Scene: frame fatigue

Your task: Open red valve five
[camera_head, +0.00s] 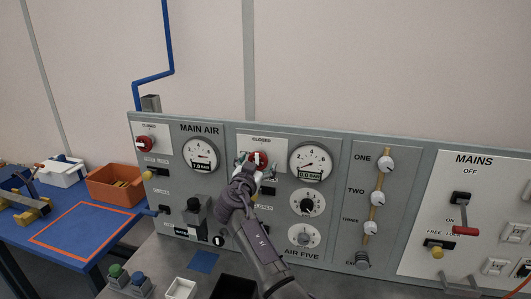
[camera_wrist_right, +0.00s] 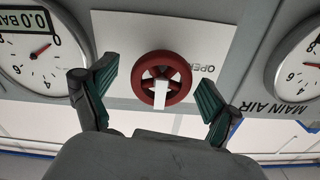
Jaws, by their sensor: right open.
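The red valve wheel (camera_head: 258,158) with a white pointer sits on the AIR FIVE panel, below a CLOSED label. It also shows in the right wrist view (camera_wrist_right: 165,73), where that picture is upside down; an OPEN label is beside the wheel and the white pointer (camera_wrist_right: 161,95) points down in the picture. My right gripper (camera_head: 256,166) is open in front of the wheel. In the wrist view its green-padded fingers (camera_wrist_right: 157,75) stand on both sides of the wheel, with a gap to it on each side. My left gripper is not in view.
The air five gauge (camera_head: 310,161) beside the wheel shows 0.0 bar. The main air gauge (camera_head: 201,154) shows 7.0 bar, with another red valve (camera_head: 145,144) to its left. Several knobs and a MAINS panel (camera_head: 473,185) stand right. An orange bin (camera_head: 115,183) is on the blue table.

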